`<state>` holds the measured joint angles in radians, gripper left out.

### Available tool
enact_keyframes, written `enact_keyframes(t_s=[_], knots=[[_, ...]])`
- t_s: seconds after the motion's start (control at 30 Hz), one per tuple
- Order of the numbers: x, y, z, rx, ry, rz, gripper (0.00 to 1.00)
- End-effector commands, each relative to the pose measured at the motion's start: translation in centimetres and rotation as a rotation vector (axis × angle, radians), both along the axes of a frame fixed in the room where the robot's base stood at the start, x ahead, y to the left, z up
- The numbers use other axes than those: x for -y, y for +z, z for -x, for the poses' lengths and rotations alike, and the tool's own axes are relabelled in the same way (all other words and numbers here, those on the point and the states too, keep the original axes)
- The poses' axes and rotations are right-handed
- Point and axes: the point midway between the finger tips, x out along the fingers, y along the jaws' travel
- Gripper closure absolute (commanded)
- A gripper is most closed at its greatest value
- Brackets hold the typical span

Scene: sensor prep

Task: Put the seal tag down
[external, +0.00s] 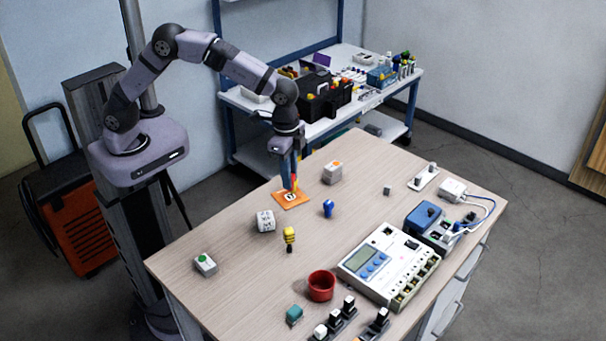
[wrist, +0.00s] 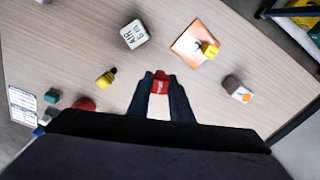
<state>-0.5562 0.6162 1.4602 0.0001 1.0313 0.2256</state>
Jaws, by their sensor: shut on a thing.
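The red seal tag (wrist: 160,84), with a pale front, is between the fingertips of my gripper (wrist: 161,90) in the wrist view. My gripper is shut on it. In the external view my gripper (external: 291,182) points down, with a bit of red at its tips, and overlaps the orange-edged mat (external: 281,204). In the wrist view this mat (wrist: 185,46) lies apart from the tag, up and to the right, with a yellow thing (wrist: 210,50) on it. The tag's height above the table is hard to tell.
A white lettered cube (external: 265,221), a yellow-black plug (external: 289,236), a blue knob (external: 328,208) and an orange-dotted block (external: 332,173) stand around the mat. A red cup (external: 320,287) and a meter box (external: 372,262) are nearer the front.

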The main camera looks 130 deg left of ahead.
Motion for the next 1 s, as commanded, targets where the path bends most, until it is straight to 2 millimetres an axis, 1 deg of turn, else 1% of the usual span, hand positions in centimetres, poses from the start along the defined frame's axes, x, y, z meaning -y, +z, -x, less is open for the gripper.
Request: enact_keyframes(t_s=[0.03, 0.1, 0.2, 0.27, 0.53, 0.8, 1.0], knots=[[-1.4, 0.1, 1.1, 0.0, 0.038, 0.0, 1.0], [-2.9, 0.1, 2.3, 0.001, 0.087, 0.0, 1.0], [-4.7, 0.2, 4.1, 0.0, 0.175, 0.002, 1.0], [-5.5, 0.2, 5.1, -0.003, 0.249, 0.005, 1.0], [-4.8, -0.2, 5.9, -0.018, 0.501, 0.022, 1.0], [-4.7, -0.4, 6.0, -0.022, 0.759, 0.028, 1.0], [-4.7, -0.4, 6.0, -0.02, 0.841, 0.029, 1.0]])
